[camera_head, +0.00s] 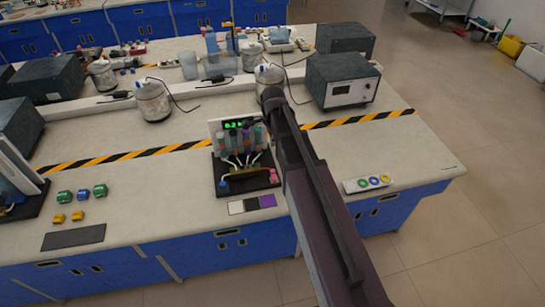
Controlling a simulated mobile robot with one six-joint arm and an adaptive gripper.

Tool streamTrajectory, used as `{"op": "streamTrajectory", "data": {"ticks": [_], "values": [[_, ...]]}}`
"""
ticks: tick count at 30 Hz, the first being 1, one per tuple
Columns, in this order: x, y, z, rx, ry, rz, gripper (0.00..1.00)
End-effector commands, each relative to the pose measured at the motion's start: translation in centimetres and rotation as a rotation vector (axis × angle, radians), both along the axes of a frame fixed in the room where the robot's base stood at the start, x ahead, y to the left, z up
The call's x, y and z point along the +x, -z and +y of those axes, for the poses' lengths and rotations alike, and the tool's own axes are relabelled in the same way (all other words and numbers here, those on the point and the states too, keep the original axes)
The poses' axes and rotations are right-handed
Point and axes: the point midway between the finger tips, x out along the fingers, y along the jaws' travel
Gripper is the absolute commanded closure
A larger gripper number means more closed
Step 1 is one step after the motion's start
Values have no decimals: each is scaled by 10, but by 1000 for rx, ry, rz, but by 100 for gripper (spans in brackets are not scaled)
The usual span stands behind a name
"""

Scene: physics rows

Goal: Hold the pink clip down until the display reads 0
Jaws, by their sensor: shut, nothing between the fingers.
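The pink clip (274,175) sits at the right front corner of a small black-based device (228,187), beside my arm. A blue clip (224,184) is at its left front corner. Several capped tubes, some grey and some purple, stand in the device. Behind them a white panel carries a display (238,124) with lit green digits, too small to read surely. My dark arm crosses from the bottom right up to just right of the display. My gripper cannot be made out; the arm seems to hide it. Contact with the pink clip cannot be seen.
A holder with coloured rings (368,183) is right of my arm. Grey power boxes (342,80) and metal canisters (151,100) stand behind. Green and yellow blocks (82,193) lie left. Striped tape crosses the bench.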

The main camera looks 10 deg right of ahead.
Motion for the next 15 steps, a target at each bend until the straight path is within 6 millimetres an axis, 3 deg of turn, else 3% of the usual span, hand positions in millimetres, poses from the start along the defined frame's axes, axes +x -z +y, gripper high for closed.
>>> {"op": "streamTrajectory", "data": {"ticks": [15], "values": [[0, 30, 0, 0, -1, 0, 100]]}}
